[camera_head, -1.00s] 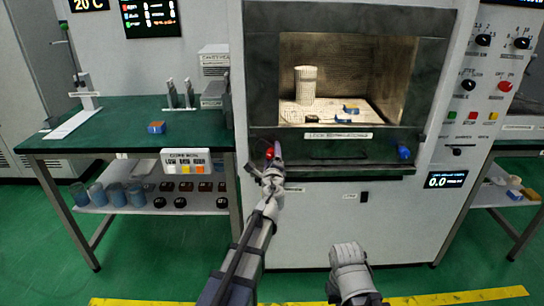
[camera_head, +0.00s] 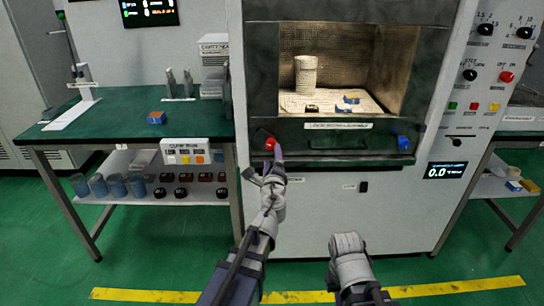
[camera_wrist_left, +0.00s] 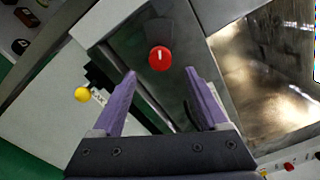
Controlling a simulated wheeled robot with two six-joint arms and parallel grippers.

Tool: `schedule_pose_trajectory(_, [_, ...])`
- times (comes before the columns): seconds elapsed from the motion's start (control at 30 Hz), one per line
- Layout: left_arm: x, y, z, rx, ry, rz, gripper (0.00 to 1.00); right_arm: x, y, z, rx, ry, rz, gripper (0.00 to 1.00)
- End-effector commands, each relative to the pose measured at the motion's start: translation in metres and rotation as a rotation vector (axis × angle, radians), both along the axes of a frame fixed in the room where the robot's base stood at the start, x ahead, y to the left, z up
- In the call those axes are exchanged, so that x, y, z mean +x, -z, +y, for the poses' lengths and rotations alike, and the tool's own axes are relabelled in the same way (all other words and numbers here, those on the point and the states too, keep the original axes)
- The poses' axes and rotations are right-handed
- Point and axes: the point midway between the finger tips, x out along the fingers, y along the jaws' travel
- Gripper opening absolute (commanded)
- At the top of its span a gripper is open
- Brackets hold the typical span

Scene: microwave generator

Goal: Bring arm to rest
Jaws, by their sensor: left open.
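My left gripper (camera_head: 277,154) is in front of the microwave cabinet, by the red knob (camera_head: 270,144) at the left of the panel below the chamber. In the left wrist view the two purple fingers (camera_wrist_left: 160,74) are apart with nothing between them. The red knob (camera_wrist_left: 159,58) shows beyond the fingertips, and the gripper appears clear of it. My right arm (camera_head: 348,262) is low at the bottom centre, in front of the cabinet; its fingers cannot be made out.
The lit chamber (camera_head: 386,70) holds a pale cylinder (camera_head: 306,75) and small blocks. A blue knob (camera_head: 404,143) sits at the panel's right. A green table (camera_head: 120,122) with a shelf of cups stands left. Open floor lies in front.

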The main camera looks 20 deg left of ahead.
Motion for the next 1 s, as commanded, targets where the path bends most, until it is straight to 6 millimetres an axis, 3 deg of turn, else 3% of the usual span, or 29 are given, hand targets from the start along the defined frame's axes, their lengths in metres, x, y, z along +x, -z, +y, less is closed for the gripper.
schedule_pose_trajectory(0.17, [-0.002,-0.006,0.001,-0.029,-0.015,0.0,0.77,0.0,-0.007,0.0,0.0,0.0,0.0,0.0])
schedule_pose_trajectory(0.37, [-0.03,-0.03,0.009,-0.369,-0.198,0.026,0.77,0.0,-0.065,0.0,0.0,0.0,0.0,0.0])
schedule_pose_trajectory(0.57, [-0.093,-0.018,-0.008,-0.843,-0.515,0.187,0.77,0.0,-0.134,0.0,0.0,0.0,0.0,0.0])
schedule_pose_trajectory(0.7, [-0.155,-0.007,-0.048,-1.097,-0.75,0.379,0.77,0.0,-0.178,0.0,0.0,0.001,0.0,0.0])
schedule_pose_trajectory(0.9, [-0.24,-0.011,-0.111,-1.281,-1.025,0.671,0.77,0.0,-0.222,0.0,0.0,0.001,0.0,0.0])
schedule_pose_trajectory(1.0, [-0.267,-0.015,-0.13,-1.309,-1.106,0.77,0.77,0.0,-0.232,0.0,0.0,0.001,0.0,0.0])
